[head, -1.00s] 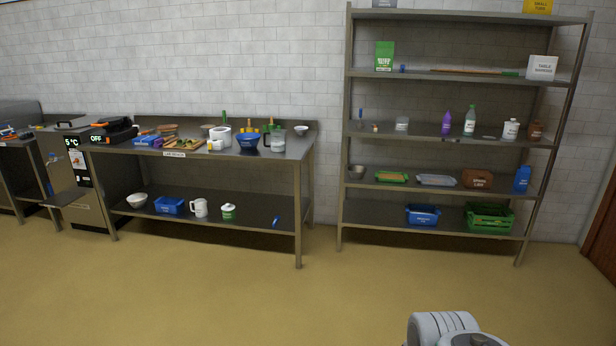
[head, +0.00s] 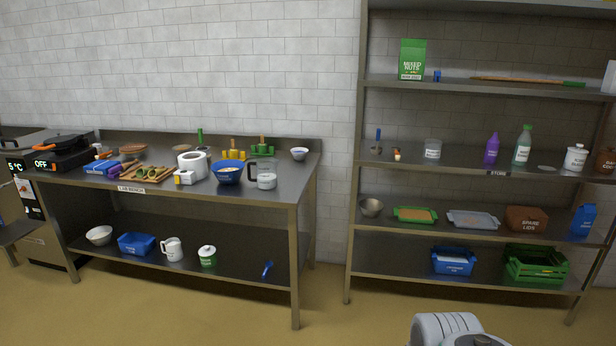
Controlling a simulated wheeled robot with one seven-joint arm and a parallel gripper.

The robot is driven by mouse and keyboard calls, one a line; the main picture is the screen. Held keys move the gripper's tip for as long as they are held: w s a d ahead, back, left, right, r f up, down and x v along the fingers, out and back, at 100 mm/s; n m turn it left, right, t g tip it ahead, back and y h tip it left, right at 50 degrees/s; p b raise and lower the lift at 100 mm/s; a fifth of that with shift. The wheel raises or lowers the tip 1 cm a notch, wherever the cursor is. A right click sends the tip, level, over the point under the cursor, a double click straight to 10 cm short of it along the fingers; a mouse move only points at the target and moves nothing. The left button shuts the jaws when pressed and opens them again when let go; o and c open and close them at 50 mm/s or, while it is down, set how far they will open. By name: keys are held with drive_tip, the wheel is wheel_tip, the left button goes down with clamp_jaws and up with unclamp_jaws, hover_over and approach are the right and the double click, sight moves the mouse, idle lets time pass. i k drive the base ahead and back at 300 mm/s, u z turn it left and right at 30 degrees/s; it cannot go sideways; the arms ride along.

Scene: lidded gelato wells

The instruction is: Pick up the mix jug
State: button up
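Two jugs show, and I cannot read a name on either. A clear jug with a dark handle (head: 265,170) stands upright on the bench top, near its right end, just right of a blue bowl (head: 228,173). A white jug with a handle (head: 172,249) stands upright on the bench's lower shelf, between a blue bin (head: 136,244) and a green-and-white lidded tub (head: 207,256). Both are well ahead of me, to the left. My gripper is not in view; only a grey-white part of my arm shows at the bottom right.
The steel bench (head: 230,198) holds a paper roll, boards, bowls and a black cooker. A steel shelf rack (head: 440,162) stands to its right with bottles, trays and bins. A narrow gap parts them. The yellow floor (head: 190,315) ahead is clear.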

sight(267, 180)
drive_tip(key=u, duration=0.5)
drive_tip(key=i, duration=2.85)
drive_tip(key=u, duration=2.5)
